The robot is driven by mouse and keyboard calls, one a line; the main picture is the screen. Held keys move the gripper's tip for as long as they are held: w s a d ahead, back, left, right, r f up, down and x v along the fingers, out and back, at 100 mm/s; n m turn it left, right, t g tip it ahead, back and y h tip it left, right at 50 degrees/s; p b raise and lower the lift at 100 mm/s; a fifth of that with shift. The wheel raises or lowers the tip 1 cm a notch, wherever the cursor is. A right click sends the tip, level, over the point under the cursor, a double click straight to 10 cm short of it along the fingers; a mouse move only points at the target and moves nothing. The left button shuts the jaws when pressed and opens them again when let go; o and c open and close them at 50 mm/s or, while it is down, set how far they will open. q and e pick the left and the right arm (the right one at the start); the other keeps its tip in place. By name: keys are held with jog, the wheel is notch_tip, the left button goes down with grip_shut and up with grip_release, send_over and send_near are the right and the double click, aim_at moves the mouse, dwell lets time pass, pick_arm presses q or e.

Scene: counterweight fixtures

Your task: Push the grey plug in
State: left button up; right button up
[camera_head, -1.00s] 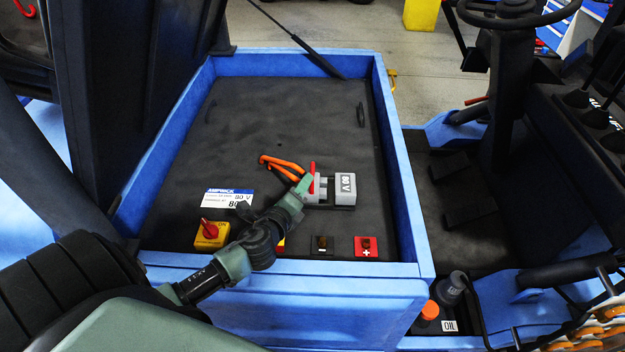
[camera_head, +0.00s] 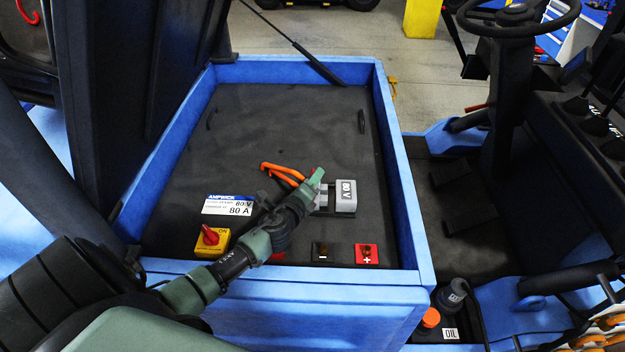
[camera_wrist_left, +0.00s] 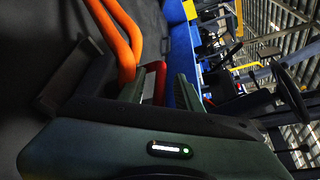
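The grey plug (camera_head: 321,198) lies on the dark floor of the blue-walled compartment, with orange cables (camera_head: 280,171) at its left. It sits beside the grey socket block marked 80 V (camera_head: 346,196). Whether it is fully seated I cannot tell. My left gripper (camera_head: 315,180) is over the plug and partly covers it. In the left wrist view, a red handle (camera_wrist_left: 157,82) stands between the two fingers of my left gripper (camera_wrist_left: 160,90). The fingers look apart, with a gap beside the handle. My right gripper is not in view.
A red rotary switch on a yellow base (camera_head: 211,238) is near the front left. A white label plate (camera_head: 230,205) lies behind it. A black minus terminal (camera_head: 321,252) and a red plus terminal (camera_head: 366,253) are near the blue front wall (camera_head: 300,277). The compartment's back is clear.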

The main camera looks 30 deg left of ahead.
pick_arm(q)
grip_shut()
jog(key=shift+d+f, duration=0.1)
jog(key=shift+f, duration=0.1)
dwell(1.1)
